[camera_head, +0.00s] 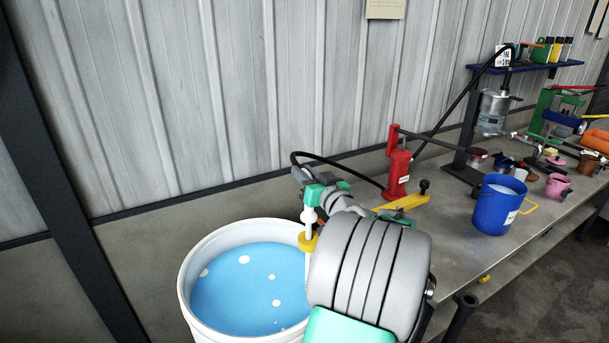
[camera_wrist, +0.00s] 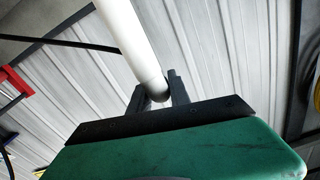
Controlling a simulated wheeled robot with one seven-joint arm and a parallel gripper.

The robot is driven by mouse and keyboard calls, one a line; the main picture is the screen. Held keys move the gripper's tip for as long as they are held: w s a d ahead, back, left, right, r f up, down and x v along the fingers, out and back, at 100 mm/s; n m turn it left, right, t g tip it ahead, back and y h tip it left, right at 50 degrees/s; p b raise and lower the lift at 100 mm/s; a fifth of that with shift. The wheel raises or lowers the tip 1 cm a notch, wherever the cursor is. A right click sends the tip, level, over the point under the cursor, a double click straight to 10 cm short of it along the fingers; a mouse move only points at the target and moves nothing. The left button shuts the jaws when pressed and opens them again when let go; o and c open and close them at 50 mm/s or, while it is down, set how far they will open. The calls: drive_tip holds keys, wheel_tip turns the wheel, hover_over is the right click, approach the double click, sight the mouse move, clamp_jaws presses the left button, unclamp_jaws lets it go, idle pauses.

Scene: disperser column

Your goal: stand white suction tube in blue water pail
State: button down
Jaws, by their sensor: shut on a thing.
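My gripper (camera_wrist: 158,86) is shut on a white tube (camera_wrist: 122,38), whose rounded end shows between the two dark fingers in the wrist view. In the head view, a slim white upright piece (camera_head: 309,224), apparently this tube, stands at the right rim of a white tub. It has a yellow collar, and its lower end is partly hidden by my arm. I cannot tell whether it is inside the tub. A blue pail (camera_head: 490,211) with a yellow handle and pale contents stands on the bench at the right. The gripper is left of this pail and apart from it.
The white tub (camera_head: 187,290) holds blue liquid with white spots. A red hand pump (camera_head: 399,174) stands on the bench (camera_head: 455,248), with a black hose (camera_head: 340,163) running leftward. Pots and tools crowd the bench's far right. A corrugated wall (camera_head: 200,100) stands behind.

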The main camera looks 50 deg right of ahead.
drive_tip(key=shift+s+d+r+p, duration=0.1)
drive_tip(key=shift+r+p, duration=0.35)
drive_tip(key=shift+r, duration=1.15)
drive_tip(key=shift+d+r+p, duration=0.1)
drive_tip(key=shift+r+p, duration=0.3)
drive_tip(key=shift+r, duration=1.2)
wheel_tip(320, 180, up, 7)
drive_tip(key=p, duration=0.2)
drive_tip(key=shift+d, duration=0.25)
wheel_tip(320, 180, up, 7)
drive_tip(key=p, duration=0.2)
drive_tip(key=shift+d+f, duration=0.2)
drive_tip(key=shift+d, duration=0.1)
drive_tip(key=shift+s, duration=0.1)
wheel_tip(320, 180, up, 7)
drive_tip(key=p, duration=0.1)
drive_tip(key=shift+d, duration=0.2)
drive_tip(key=shift+s+f, duration=0.1)
